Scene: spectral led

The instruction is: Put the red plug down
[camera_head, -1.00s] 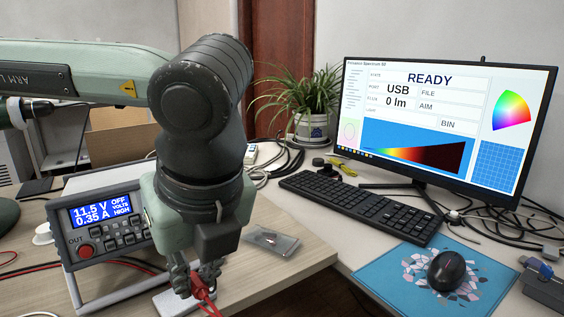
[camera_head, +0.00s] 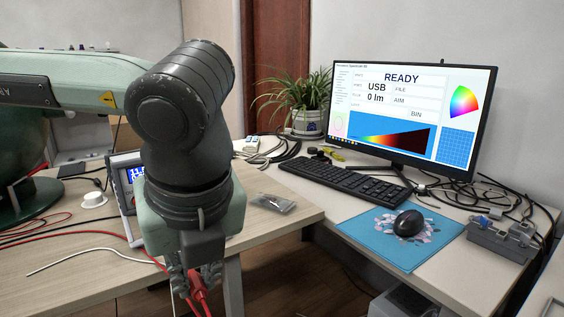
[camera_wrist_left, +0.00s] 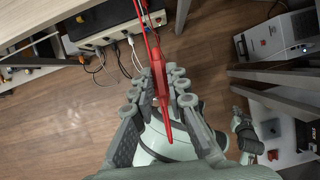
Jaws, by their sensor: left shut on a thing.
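My left gripper (camera_head: 188,282) is shut on the red plug (camera_head: 199,287), low in the head view. In the left wrist view the red plug (camera_wrist_left: 161,88) sits between the two fingers (camera_wrist_left: 160,76), with its thin tip pointing toward the wrist. A red lead runs from it toward the top. Floor shows beneath the plug and fingers there, clear of the desk edge. A grey jointed part at the right of the wrist view (camera_wrist_left: 245,132) may be my right gripper; its jaws cannot be made out.
The power supply (camera_head: 125,172) on the wooden desk (camera_head: 262,222) is mostly hidden by my left arm. Red and white leads lie at left. A small clear bag (camera_head: 273,203) lies by the desk's right edge. A monitor (camera_head: 412,112), keyboard (camera_head: 345,185) and mouse (camera_head: 408,223) stand on the right desk.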

